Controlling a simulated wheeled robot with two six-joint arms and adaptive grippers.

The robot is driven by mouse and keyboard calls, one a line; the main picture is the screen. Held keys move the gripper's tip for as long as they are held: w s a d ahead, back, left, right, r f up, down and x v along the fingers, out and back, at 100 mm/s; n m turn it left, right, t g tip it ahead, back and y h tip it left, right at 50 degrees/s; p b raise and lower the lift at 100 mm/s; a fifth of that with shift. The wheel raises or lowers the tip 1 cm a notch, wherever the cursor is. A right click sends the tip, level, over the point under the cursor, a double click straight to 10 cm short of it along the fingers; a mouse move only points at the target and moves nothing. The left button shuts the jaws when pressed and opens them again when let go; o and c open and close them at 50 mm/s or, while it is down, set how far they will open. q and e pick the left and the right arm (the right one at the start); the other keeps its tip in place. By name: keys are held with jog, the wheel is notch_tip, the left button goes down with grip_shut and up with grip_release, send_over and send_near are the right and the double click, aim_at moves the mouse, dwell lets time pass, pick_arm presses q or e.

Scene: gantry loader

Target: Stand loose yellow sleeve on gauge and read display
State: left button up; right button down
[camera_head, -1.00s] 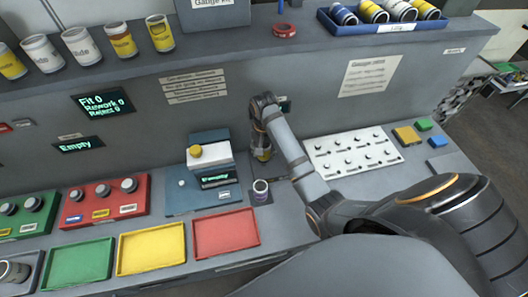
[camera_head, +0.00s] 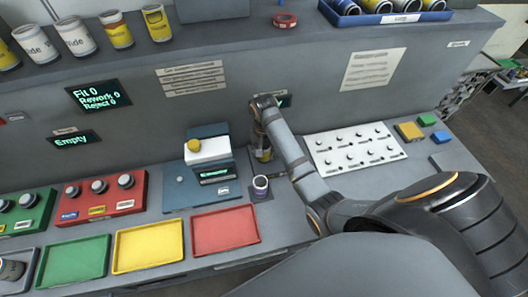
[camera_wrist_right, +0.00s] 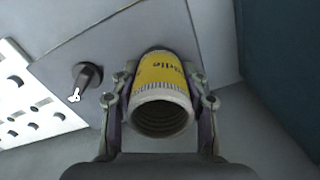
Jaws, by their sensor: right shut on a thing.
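My right gripper (camera_head: 262,150) is shut on a yellow sleeve (camera_wrist_right: 160,72). In the right wrist view its open pale end faces the camera, with a finger on each side. The gauge (camera_head: 180,196) is a blue base left of the gripper, with a white block and yellow knob. A small post stands on the bare left part of its base. My left gripper is not in view.
Green (camera_head: 75,262), yellow (camera_head: 149,246) and red (camera_head: 225,231) trays lie along the front. A white pegged board (camera_head: 353,160) lies right. A shelf with several sleeves runs behind.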

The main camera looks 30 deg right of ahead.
jog(key=shift+f, duration=0.1)
jog(key=c, duration=0.6)
grip_release()
